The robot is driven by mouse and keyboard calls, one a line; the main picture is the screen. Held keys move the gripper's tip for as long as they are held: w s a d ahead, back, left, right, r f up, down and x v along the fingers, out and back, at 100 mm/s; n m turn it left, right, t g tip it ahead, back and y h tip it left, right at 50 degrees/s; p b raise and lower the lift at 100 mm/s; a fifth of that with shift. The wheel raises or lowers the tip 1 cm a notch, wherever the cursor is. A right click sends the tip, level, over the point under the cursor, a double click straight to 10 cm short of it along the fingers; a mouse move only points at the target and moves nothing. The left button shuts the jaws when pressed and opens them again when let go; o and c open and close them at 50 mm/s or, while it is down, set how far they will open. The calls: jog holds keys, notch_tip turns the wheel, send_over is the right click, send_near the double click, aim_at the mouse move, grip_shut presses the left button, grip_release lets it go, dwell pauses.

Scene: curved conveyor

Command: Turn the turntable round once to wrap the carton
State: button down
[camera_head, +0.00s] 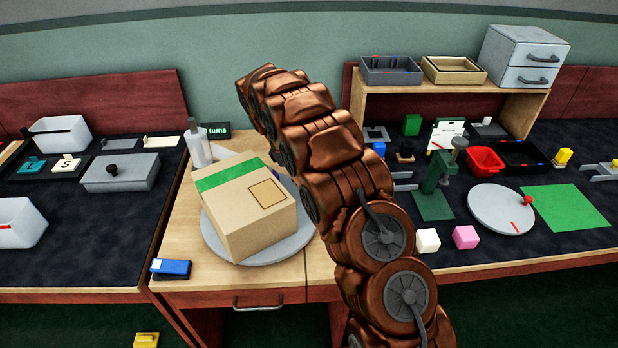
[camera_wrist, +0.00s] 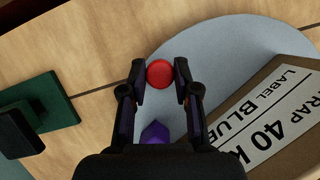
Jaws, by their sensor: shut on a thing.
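The carton (camera_head: 246,215) is a brown box with a green stripe on its top, resting tilted in the picture on the grey round turntable (camera_head: 222,250). In the wrist view the carton (camera_wrist: 268,125) shows a white label reading "WRAP 40", "LABEL BLUE", partly cut off. The turntable (camera_wrist: 225,50) lies under it. My gripper (camera_wrist: 160,76) is shut on a red round knob (camera_wrist: 159,73) at the turntable's edge. A purple piece (camera_wrist: 154,136) shows between the fingers, nearer the palm. In the head view my copper arm hides the gripper and the knob.
A white wrap roll (camera_head: 198,148) stands behind the carton, beside a dark display reading "turns" (camera_head: 216,131). A blue stapler-like object (camera_head: 171,268) lies at the front left. A green stand (camera_head: 435,190) and a second disc (camera_head: 500,209) are on the right bench.

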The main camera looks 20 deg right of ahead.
jog(key=shift+a, duration=0.1)
dwell(0.3)
jog(key=c, duration=0.9)
grip_release()
jog(key=v, duration=1.2)
jog(key=shift+w, duration=0.1)
